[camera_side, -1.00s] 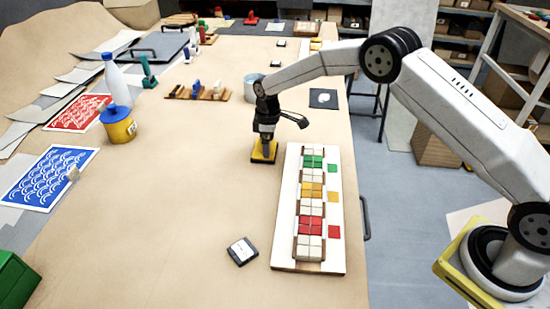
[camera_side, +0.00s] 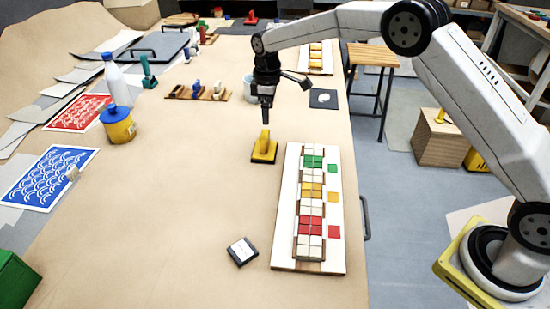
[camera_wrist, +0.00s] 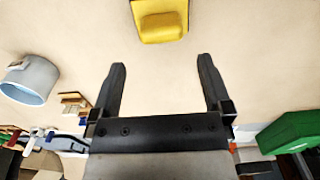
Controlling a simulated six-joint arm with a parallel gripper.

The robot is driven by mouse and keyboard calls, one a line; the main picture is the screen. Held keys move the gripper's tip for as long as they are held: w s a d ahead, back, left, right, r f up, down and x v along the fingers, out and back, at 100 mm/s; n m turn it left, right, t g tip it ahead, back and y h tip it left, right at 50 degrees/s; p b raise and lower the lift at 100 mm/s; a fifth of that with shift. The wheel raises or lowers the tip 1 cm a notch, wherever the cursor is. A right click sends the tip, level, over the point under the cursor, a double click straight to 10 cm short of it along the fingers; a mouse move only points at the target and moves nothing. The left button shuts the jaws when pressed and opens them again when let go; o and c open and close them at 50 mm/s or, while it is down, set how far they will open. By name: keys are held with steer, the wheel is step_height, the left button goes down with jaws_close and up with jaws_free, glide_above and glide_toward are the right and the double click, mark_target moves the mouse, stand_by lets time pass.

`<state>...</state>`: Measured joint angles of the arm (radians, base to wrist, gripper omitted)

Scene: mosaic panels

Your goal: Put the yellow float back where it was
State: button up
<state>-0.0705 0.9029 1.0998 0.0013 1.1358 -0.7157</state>
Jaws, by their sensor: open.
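The yellow float (camera_side: 264,149) is a flat dark-edged plate with a yellow handle block on top. It stands on the table just left of the far end of the mosaic panel board. My gripper (camera_side: 266,118) is above the float, apart from it, with its fingers pointing down. In the wrist view the float (camera_wrist: 160,22) is at the top centre, beyond the fingertips. My gripper (camera_wrist: 162,66) is open there, with nothing between its fingers.
The white mosaic board (camera_side: 283,232) with coloured tiles lies right of the float. A grey pot (camera_wrist: 32,76) shows at left in the wrist view. A yellow tub (camera_side: 119,126) stands at left, and a black-and-white box (camera_side: 242,251) lies in front.

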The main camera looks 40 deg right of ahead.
steer(key=shift+r, duration=0.5)
steer(key=shift+s, duration=0.1)
steer(key=s+d+m+t, duration=0.1)
steer(key=s+m, duration=0.3)
steer(key=s, duration=1.1)
steer(key=s+d+f+m+t, duration=0.1)
steer(key=s+d+m, duration=0.2)
steer(key=s, duration=1.2)
steer(key=shift+s+f+m+t, duration=0.3)
steer(key=shift+m, duration=0.7)
steer(key=shift+d, duration=0.1)
